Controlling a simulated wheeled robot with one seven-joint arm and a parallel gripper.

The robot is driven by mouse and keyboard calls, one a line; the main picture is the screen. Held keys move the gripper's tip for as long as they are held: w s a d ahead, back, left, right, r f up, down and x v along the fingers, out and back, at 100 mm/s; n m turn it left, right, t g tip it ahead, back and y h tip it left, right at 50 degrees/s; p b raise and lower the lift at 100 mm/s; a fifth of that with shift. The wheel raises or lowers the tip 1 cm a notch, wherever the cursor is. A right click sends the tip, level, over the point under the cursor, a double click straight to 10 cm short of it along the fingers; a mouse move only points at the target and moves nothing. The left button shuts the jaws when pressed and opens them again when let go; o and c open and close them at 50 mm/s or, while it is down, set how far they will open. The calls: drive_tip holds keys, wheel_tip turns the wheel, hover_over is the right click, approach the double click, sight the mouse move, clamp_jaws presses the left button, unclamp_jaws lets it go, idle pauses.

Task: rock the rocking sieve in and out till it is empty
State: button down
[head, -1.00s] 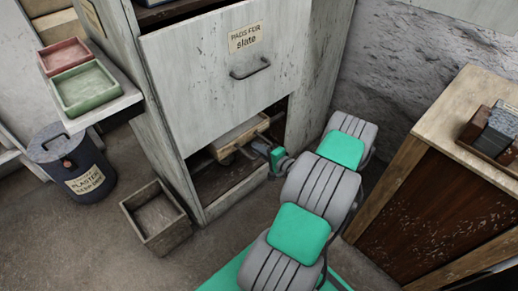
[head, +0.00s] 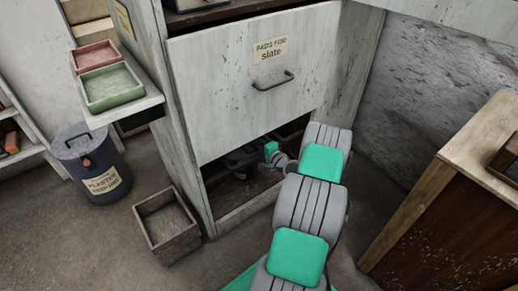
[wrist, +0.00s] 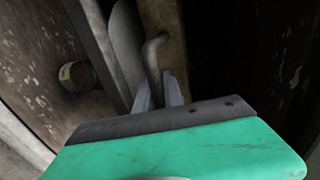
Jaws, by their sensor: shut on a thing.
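The rocking sieve shows in the wrist view as a strip of its wooden frame (wrist: 164,18) with a bent metal handle (wrist: 152,58). My gripper (wrist: 160,92) is shut on that handle, with its two pale fingers on either side of it. In the head view my arm reaches into the dark low opening of the tall grey cabinet (head: 240,105). There the sieve is lost in shadow and behind my arm. The sieve's bed is not in sight, so I cannot tell what lies in it.
An empty-looking wooden box (head: 166,224) stands on the floor left of the opening. A dark lidded bin (head: 92,165) is further left, below a shelf with red (head: 96,56) and green trays (head: 111,88). A wooden cabinet (head: 445,200) stands at the right.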

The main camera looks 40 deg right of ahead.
drive_tip(key=c, duration=1.5)
unclamp_jaws()
drive_tip(key=shift+w, duration=0.1)
drive_tip(key=shift+o, duration=0.2)
drive_tip(key=p+v, duration=0.2)
drive_tip(key=v, duration=0.6)
